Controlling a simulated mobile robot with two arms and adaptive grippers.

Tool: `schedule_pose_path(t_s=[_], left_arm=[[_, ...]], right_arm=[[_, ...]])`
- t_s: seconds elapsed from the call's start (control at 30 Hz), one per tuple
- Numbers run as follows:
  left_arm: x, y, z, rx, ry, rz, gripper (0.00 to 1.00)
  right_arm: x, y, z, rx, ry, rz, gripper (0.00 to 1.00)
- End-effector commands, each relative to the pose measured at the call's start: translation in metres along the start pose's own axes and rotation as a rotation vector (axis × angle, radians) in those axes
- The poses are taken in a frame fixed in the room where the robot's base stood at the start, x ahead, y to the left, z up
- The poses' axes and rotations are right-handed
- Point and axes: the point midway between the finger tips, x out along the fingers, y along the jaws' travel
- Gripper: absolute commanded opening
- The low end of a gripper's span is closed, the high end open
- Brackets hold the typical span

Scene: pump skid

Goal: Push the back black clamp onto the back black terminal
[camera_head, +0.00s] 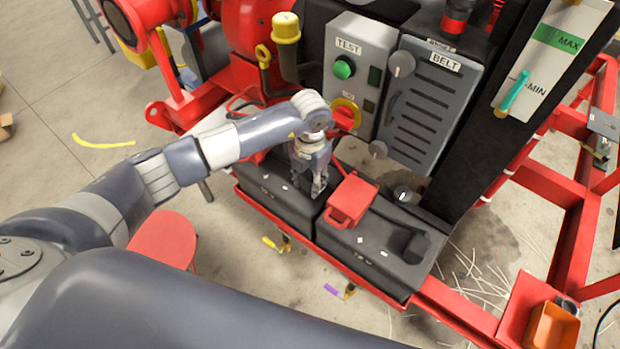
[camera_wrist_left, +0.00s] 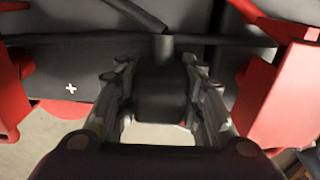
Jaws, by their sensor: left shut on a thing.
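My left gripper (camera_head: 316,190) reaches down over the black batteries in the head view. It is shut on the black clamp (camera_wrist_left: 162,95), which sits between its two fingers in the wrist view. A dark cable or stem (camera_wrist_left: 166,45) meets the clamp at its upper end. In the head view the fingers hide the clamp. The back black terminal cannot be made out in either view, so I cannot tell if the clamp touches it. My right gripper is not in view.
The left battery (camera_head: 268,192) and the right battery (camera_head: 382,248) stand in a red frame. A red block (camera_head: 351,199) sits close right of the gripper. Behind are the TEST box (camera_head: 347,84) and the BELT panel (camera_head: 424,108). A red stool (camera_head: 162,240) stands at left.

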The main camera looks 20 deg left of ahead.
Motion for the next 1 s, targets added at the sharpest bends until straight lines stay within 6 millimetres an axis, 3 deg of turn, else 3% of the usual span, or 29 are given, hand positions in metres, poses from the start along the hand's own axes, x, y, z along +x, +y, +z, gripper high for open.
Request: schedule_pose_path(t_s=[0.4,0.43,0.5,0.83,1.0], left_arm=[[0.004,0.000,0.000,0.000,0.000,0.000,0.03],[0.004,0.000,0.000,0.000,0.000,0.000,0.42],[0.004,0.000,0.000,0.000,0.000,0.000,0.58],[0.004,0.000,0.000,0.000,0.000,0.000,0.59],[-0.011,0.001,0.001,0.000,-0.002,0.000,0.59]], right_arm=[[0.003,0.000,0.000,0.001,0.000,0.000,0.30],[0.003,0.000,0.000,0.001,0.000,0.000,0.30],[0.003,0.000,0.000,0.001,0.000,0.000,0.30],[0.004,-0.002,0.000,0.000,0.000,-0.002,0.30],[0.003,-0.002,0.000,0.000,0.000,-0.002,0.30]])
